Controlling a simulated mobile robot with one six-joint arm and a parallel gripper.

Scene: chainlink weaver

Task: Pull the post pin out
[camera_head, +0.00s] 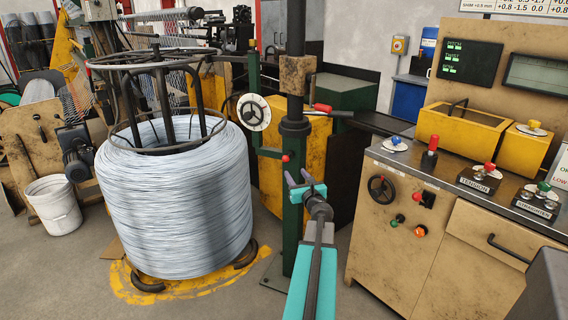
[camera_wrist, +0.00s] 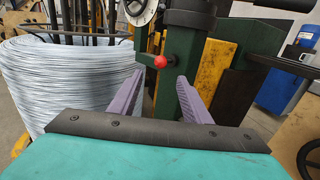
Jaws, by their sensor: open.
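The post pin (camera_head: 286,158) shows as a small red ball knob on the green post (camera_head: 295,145). It also shows in the wrist view (camera_wrist: 160,62), near the middle, just beyond my fingertips. Its shaft is hidden or too small to make out. My gripper (camera_head: 298,177) has two purple fingers, and in the head view it is just below and right of the knob. In the wrist view my gripper (camera_wrist: 160,77) is open, with a finger on each side and nothing between them. The knob appears between the two fingers' lines, a little above their tips.
A large coil of wire (camera_head: 175,205) stands on the left beside the post. A tan control cabinet (camera_head: 400,235) stands to the right. A white bucket (camera_head: 55,205) is at far left.

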